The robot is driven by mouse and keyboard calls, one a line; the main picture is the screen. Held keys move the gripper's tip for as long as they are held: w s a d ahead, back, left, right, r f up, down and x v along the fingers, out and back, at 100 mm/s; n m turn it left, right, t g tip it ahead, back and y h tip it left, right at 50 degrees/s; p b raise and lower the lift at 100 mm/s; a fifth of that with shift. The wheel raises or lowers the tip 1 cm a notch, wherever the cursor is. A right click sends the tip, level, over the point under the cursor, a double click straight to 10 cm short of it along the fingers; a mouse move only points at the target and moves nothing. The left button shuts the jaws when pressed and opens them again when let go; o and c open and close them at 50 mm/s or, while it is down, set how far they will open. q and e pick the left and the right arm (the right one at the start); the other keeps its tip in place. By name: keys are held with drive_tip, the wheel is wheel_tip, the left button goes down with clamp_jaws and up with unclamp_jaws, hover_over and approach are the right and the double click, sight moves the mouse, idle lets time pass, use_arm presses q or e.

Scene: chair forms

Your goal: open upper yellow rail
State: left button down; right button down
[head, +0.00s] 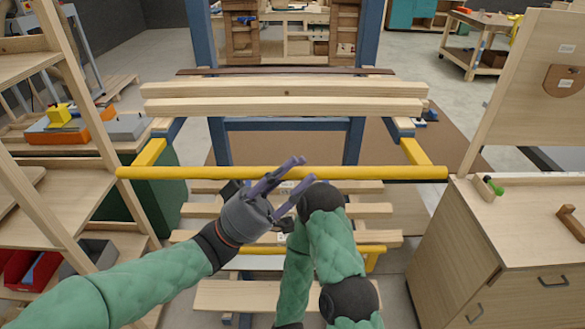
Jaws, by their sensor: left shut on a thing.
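A lower yellow rail (262,250) shows beneath, partly hidden by my arms. My right arm rises at the bottom centre, and its gripper cannot be made out.
Pale wooden slats (285,106) lie above and behind the upper rail, on blue posts. More slats are below. A wooden shelf (65,205) with bins stands at left. A wooden cabinet (520,240) with a green-handled tool (492,186) stands close at the rail's right end.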

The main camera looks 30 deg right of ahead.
use_arm(q)
drive_tip(key=shift+w+r+n+t+p, duration=0.1)
drive_tip(key=shift+r+n+t+p, duration=0.4)
drive_tip(key=shift+n+t, duration=0.3)
drive_tip(key=shift+w+r+n+t+p, duration=0.1)
drive_tip(key=shift+r+n+t+p, duration=0.4)
drive_tip(key=shift+n+t, duration=0.3)
drive_tip(key=shift+r+n+t+p, duration=0.35)
drive_tip(key=shift+n+t+p, duration=0.25)
drive_tip(key=shift+n+t, duration=0.15)
drive_tip(key=shift+w+d+r+n+t+p, duration=0.1)
drive_tip(key=shift+d+r+n+t+p, duration=0.1)
drive_tip(key=shift+n+t+p, duration=0.45)
drive_tip(key=c, duration=0.9)
unclamp_jaws()
drive_tip(key=shift+a+f, duration=0.15)
drive_tip(key=v, duration=1.1)
drive_tip(key=shift+a+f, duration=0.25)
drive_tip(key=shift+a, duration=0.1)
